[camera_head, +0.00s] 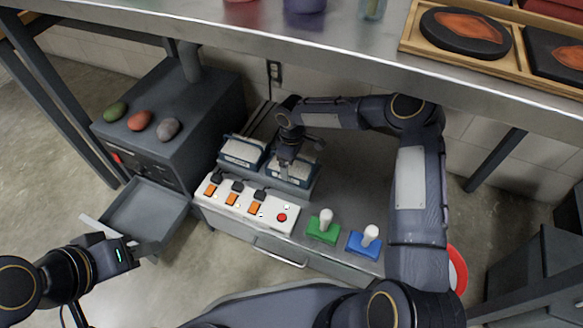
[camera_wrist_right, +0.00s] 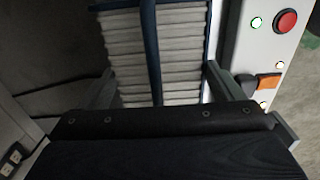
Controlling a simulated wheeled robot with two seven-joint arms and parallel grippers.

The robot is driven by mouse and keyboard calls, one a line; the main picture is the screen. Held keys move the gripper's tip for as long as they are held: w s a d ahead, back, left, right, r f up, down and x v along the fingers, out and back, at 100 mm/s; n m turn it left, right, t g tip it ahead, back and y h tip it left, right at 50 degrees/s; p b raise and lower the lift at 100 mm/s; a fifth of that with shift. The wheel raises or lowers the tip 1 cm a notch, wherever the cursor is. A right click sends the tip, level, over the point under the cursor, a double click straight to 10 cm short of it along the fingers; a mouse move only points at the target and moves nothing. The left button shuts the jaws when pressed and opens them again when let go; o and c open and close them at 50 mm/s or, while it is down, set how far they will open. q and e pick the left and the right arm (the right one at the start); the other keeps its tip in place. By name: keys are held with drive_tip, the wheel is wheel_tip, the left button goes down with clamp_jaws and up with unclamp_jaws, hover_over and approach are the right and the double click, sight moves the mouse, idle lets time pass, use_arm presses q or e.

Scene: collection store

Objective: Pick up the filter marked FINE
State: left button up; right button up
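Two pleated filters with blue frames, a left one (camera_head: 243,152) and a right one (camera_head: 280,173), sit side by side in a grey holder behind the white switch panel. No FINE marking is legible on either. My right gripper (camera_head: 288,153) is over the right filter, pointing down. In the right wrist view the pleated filter (camera_wrist_right: 182,70) with its blue strap lies between the spread fingers of my right gripper (camera_wrist_right: 162,88); whether they touch it I cannot tell. My left gripper (camera_head: 120,240) is open and empty beside the grey tray, away from the filters.
The white panel (camera_head: 235,210) carries orange switches and a red button. Green (camera_head: 322,234) and blue (camera_head: 363,246) bases with white knobs stand right of it. A grey box (camera_head: 175,110) holds three stones, with an open tray (camera_head: 150,210) below. A steel shelf (camera_head: 330,45) overhangs behind.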

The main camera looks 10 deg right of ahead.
drive_tip(key=c, duration=0.4)
drive_tip(key=shift+r, duration=0.15)
